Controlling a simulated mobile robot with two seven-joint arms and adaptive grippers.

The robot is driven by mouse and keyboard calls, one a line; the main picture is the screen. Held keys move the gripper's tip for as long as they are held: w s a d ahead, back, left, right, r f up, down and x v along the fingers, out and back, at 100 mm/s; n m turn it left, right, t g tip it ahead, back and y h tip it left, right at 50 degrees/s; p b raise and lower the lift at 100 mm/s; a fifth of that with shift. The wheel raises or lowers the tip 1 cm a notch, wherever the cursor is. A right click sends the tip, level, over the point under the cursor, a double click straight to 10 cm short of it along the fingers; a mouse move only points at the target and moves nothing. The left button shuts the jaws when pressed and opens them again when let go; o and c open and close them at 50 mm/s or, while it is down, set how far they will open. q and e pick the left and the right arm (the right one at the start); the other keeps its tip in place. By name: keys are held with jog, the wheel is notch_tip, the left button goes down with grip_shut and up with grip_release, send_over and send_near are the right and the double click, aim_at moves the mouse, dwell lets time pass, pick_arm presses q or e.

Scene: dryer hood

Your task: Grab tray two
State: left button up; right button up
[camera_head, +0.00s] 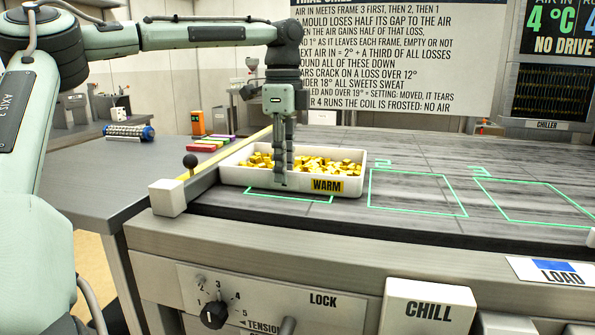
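A white tray (240,178) with a yellow WARM label on its front wall holds many small gold pieces (318,165). It is over the leftmost green outline (290,198) on the dark belt; I cannot tell whether it rests flat or is slightly raised. The outline marked 2 (416,211) is to its right and is empty. My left gripper (283,180) points straight down at the tray's near wall. Its fingers look close together and overlap that wall, with the tips low in front of it. I cannot tell whether they pinch it. My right gripper is out of view.
Another empty outline (545,217) lies farther right, beside a LOAD plate (553,271). A white block (167,197) and a black-knobbed lever (190,162) stand left of the tray. A CHILL box (427,306) juts from the front panel. A grey bench (100,170) with small items is at left.

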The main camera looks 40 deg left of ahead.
pick_arm(q)
jog(key=shift+f, duration=0.8)
grip_shut()
jog(key=shift+w+r, duration=0.1)
jog(key=shift+r, duration=0.05)
